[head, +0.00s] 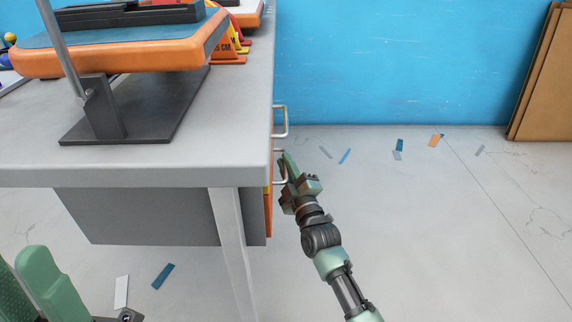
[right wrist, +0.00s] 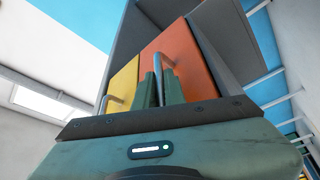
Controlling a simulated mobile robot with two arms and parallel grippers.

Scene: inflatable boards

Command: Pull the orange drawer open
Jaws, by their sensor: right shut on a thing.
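The orange drawer (right wrist: 190,62) has a flat orange front with a pale metal bar handle (right wrist: 163,62) in the right wrist view. In the head view only a thin edge of its front (head: 268,218) shows under the grey table. My right gripper (head: 287,163) is at the nearer handle on the table's right side. Its green fingers (right wrist: 160,88) are shut on the handle. The drawer front looks about flush with the cabinet. My left gripper (head: 22,264) shows partly at the lower left, its green fingers apart and empty.
A yellow drawer (right wrist: 122,88) with its own handle is beside the orange one. The grey table (head: 150,170) carries an orange-edged board (head: 120,62) on a dark stand. Floor right of the table is open, with flat scraps. Brown panels (head: 545,80) lean at far right.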

